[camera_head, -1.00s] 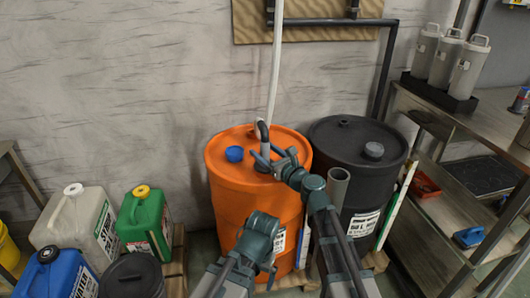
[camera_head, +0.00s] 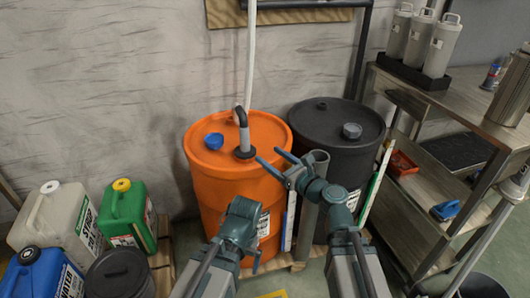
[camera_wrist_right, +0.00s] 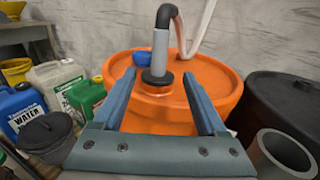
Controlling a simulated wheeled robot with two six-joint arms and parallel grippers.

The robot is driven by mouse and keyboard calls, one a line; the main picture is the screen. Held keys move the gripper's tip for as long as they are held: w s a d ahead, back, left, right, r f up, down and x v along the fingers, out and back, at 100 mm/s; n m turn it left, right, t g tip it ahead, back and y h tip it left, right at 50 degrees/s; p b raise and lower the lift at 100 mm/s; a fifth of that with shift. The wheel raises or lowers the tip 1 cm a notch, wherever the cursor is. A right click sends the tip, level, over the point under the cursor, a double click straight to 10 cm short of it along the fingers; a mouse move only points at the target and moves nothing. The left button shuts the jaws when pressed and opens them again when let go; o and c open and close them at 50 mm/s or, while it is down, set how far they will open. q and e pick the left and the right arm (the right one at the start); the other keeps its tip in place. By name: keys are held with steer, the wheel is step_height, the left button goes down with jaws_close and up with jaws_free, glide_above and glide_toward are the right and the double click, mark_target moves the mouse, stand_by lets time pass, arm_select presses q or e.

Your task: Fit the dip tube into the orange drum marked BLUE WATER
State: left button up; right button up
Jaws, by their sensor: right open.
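The orange drum (camera_head: 232,175) stands upright against the wall; its label is partly covered by my left arm and I cannot read it. The dip tube (camera_head: 244,136), a grey pipe with a black elbow and a pale hose, stands upright in the drum's top, its black collar (camera_head: 245,153) at the lid. Its lower part is hidden inside. My right gripper (camera_head: 268,155) is open and empty, just right of the tube and apart from it. In the right wrist view the tube (camera_wrist_right: 160,52) stands beyond the open fingers. My left gripper (camera_head: 256,262) is low in front of the drum, its jaws unclear.
A blue cap (camera_head: 214,141) sits on the drum's lid. A black drum (camera_head: 345,130) with a grey cap stands to the right, with an open grey pipe (camera_head: 312,200) before it. Jerrycans (camera_head: 128,215) stand left. A metal shelf (camera_head: 470,130) bounds the right.

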mark_target(247, 139)
steer(key=shift+s+d, duration=0.1)
stand_by(0.5)
steer(key=x, duration=1.3)
steer(key=shift+w+a, duration=0.25)
steer(key=shift+w, duration=0.05)
